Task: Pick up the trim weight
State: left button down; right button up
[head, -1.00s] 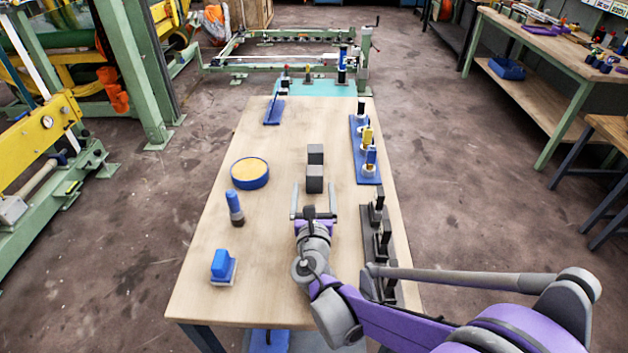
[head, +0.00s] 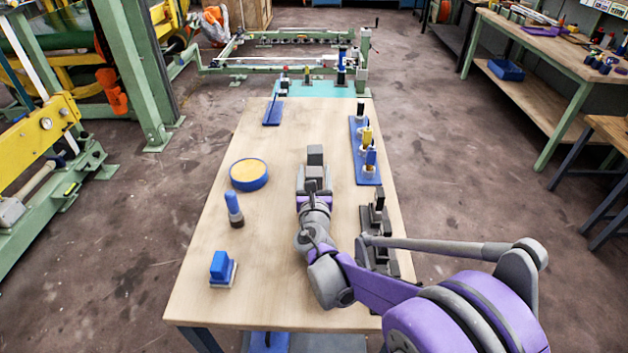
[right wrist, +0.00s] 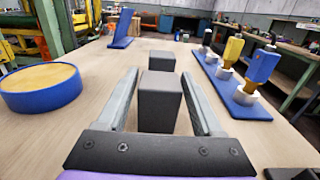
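Two dark grey blocks stand in line on the wooden table; nothing marks which is the trim weight. The near block (head: 315,172) also shows in the right wrist view (right wrist: 158,103). The far block (head: 315,153) stands just behind it and shows in the right wrist view (right wrist: 161,61). My right gripper (right wrist: 160,76) is open, with one finger on each side of the near block and a gap to it on both sides. In the head view my right gripper partly hides the near block. My left gripper is not in view.
A round blue dish with a yellow top (head: 249,173) stands to the left. A blue rack (head: 367,177) with several upright tools and a dark rack (head: 377,255) line the right edge. A blue-handled tool (head: 234,209) and a blue block on a base (head: 222,268) stand front left.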

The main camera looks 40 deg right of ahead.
grip_shut()
jog(key=shift+r, duration=0.1)
dwell(0.3)
